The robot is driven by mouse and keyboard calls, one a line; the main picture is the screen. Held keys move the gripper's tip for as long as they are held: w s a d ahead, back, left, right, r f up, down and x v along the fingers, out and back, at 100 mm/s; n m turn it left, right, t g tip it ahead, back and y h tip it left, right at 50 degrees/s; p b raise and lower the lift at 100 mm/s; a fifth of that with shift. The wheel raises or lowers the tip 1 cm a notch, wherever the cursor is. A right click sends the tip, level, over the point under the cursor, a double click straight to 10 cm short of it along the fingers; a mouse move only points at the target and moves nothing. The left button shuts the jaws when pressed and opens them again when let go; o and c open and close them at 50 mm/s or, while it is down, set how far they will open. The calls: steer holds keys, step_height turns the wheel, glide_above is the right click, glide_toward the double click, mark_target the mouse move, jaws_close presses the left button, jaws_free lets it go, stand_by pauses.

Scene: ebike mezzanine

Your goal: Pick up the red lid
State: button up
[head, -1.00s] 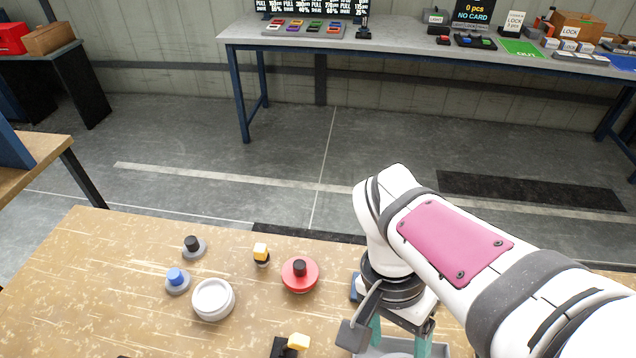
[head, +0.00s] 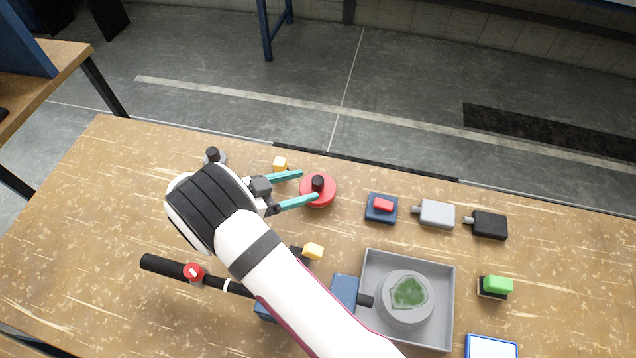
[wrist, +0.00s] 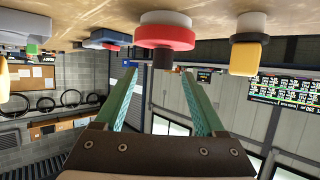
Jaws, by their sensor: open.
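One fingertip overlaps the lid in the head view. In the wrist view the knob shows between the fingertips of my gripper (wrist: 160,70); contact cannot be told.
A yellow-topped piece (head: 280,163) stands close behind the fingers. A blue block with a red top (head: 381,209) is right of the lid, then grey (head: 437,214) and black (head: 490,225) blocks. A grey tray (head: 450,300) holds a round dish. My arm hides part of the bench.

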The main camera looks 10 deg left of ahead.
mark_target(318, 180)
steer(key=x, duration=0.5)
steer(key=shift+w+f, duration=0.2)
steer(key=shift+w, duration=0.1)
jaws_close()
